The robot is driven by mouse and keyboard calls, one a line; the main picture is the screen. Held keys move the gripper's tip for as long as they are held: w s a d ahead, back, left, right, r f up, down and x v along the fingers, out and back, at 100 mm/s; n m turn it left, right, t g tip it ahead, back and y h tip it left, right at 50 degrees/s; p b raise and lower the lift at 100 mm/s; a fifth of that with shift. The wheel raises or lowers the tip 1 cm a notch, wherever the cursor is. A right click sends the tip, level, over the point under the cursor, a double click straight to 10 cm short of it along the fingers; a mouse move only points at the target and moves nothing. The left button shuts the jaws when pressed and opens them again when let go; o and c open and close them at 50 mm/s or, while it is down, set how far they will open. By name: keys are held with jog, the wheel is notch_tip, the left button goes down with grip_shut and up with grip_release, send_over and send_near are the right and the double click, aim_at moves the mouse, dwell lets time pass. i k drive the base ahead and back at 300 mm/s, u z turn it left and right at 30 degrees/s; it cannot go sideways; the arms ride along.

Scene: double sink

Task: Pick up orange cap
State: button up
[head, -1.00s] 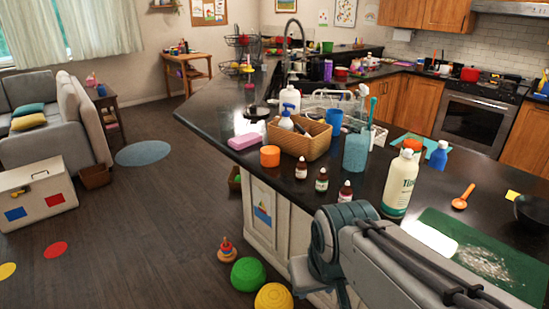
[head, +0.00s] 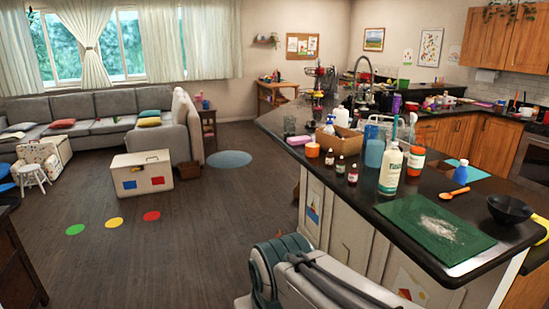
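An orange cap-like cylinder (head: 312,150) stands near the left edge of the dark counter (head: 345,200), in front of the wicker basket (head: 347,140). It looks like the orange cap. Several small brown bottles (head: 340,166) stand to its right. Part of my arm rises at the bottom of the view, well short of the counter's objects. My gripper is not visible, so its state and place are hidden.
A tall white pump-type bottle (head: 390,168), an orange jar (head: 416,160), a green mat with white powder (head: 436,228) and a black bowl (head: 509,209) crowd the counter. The floor left of the counter is mostly open, with a toy chest (head: 142,173) farther back.

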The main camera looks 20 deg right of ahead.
aim_at(311, 150)
jog(key=u, duration=0.2)
jog(key=i, duration=2.35)
jog(key=z, duration=1.3)
jog(key=i, duration=0.75)
jog(key=z, duration=0.9)
